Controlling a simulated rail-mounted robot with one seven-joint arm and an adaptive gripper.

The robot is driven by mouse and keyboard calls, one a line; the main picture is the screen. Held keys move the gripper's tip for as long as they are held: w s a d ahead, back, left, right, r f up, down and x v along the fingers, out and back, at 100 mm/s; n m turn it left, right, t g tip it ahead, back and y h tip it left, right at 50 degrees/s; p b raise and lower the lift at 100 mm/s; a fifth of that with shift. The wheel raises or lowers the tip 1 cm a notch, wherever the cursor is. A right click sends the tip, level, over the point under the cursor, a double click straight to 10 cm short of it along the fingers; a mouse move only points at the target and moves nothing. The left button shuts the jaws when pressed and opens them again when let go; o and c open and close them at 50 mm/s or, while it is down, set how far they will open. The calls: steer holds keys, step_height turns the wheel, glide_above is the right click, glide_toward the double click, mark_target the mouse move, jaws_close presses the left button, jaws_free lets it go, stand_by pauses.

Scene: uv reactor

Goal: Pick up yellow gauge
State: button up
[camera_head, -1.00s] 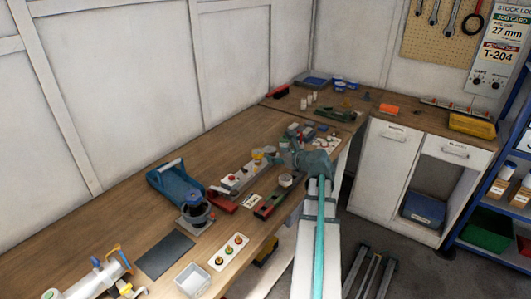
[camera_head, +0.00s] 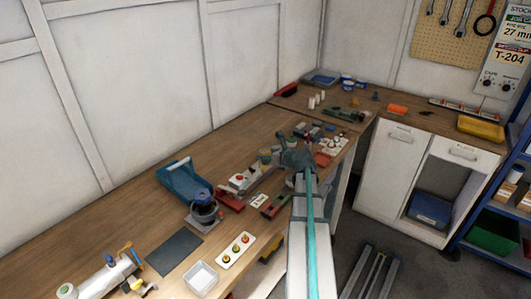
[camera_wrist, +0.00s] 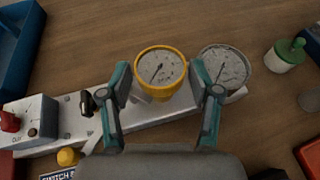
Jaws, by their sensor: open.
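The yellow gauge (camera_wrist: 160,72) has a yellow rim and a white dial with a dark needle. In the wrist view it is at the middle, above a grey metal strip (camera_wrist: 150,118). My gripper (camera_wrist: 159,80) is open, with one finger on each side of the gauge in the picture. I cannot tell whether either finger touches it. A second, grey-rimmed gauge (camera_wrist: 225,66) stands close to the right finger. In the head view my gripper (camera_head: 296,155) is over the bench, and the arm hides part of what lies below.
A red-knobbed switch box (camera_wrist: 29,122) is on the strip's left end. A green-topped bottle (camera_wrist: 286,55) stands to the right. The blue toolbox (camera_head: 184,184) and a dark mat (camera_head: 174,254) lie along the wooden bench. Bare wood is behind the gauges.

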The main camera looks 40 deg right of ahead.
steer(key=shift+x, duration=1.1)
steer(key=shift+c, duration=0.3)
steer(key=c, duration=0.9)
steer(key=shift+r, duration=0.15)
